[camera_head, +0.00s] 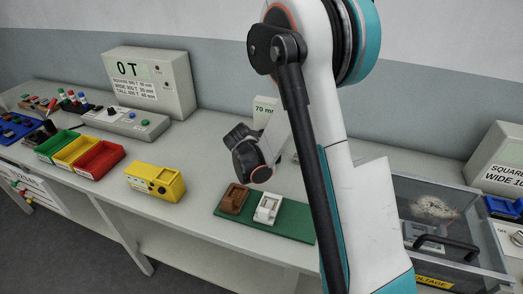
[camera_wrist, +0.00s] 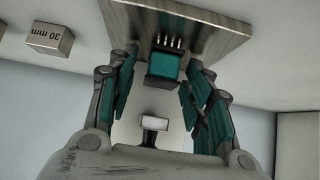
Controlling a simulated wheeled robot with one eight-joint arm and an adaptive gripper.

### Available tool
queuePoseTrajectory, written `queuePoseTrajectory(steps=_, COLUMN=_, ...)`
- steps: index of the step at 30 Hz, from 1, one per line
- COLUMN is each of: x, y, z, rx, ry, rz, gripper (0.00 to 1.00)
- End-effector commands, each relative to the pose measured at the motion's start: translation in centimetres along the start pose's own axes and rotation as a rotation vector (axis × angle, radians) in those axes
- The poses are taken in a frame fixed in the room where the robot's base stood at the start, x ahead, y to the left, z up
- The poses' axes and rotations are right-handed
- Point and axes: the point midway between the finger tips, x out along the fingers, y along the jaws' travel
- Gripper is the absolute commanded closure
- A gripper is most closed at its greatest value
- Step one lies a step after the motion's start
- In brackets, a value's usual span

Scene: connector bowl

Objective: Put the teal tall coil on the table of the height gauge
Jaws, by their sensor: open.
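The teal tall coil (camera_wrist: 165,67) shows in the wrist view as a small teal block with a dark end and several pale pins. It appears against a grey-brown plate (camera_wrist: 205,25), perhaps the height gauge table; whether it touches is hard to tell. My gripper (camera_wrist: 162,84) is open, with one teal-padded finger on each side of the coil and gaps visible between. In the head view my arm hides the gripper's fingers, the coil and most of the gauge. Only a 70 mm label (camera_head: 264,108) shows behind the arm.
A 30 mm block (camera_wrist: 50,40) is at left in the wrist view. In the head view, a green mat (camera_head: 285,222) holds a brown fixture (camera_head: 233,199) and a white one (camera_head: 267,208). A yellow box (camera_head: 155,183) and colored bins (camera_head: 97,158) stand left; a clear-lidded box (camera_head: 425,250) stands right.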

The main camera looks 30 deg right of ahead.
Motion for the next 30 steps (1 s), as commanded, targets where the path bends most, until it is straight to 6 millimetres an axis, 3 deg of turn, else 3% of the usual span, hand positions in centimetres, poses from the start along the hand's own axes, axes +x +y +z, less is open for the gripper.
queuePoseTrajectory(steps=5, x=-2.2, y=-0.1, z=-0.2, rx=-0.001, ry=-0.001, rz=-0.002, gripper=0.54)
queuePoseTrajectory(steps=15, x=-9.1, y=-0.1, z=-0.3, rx=-0.001, ry=-0.001, rz=-0.001, gripper=0.54)
queuePoseTrajectory(steps=26, x=-12.6, y=0.2, z=-0.3, rx=-0.009, ry=-0.006, rz=-0.005, gripper=0.54)
queuePoseTrajectory(steps=30, x=-15.0, y=1.0, z=-0.8, rx=-0.054, ry=-0.034, rz=-0.032, gripper=0.54)
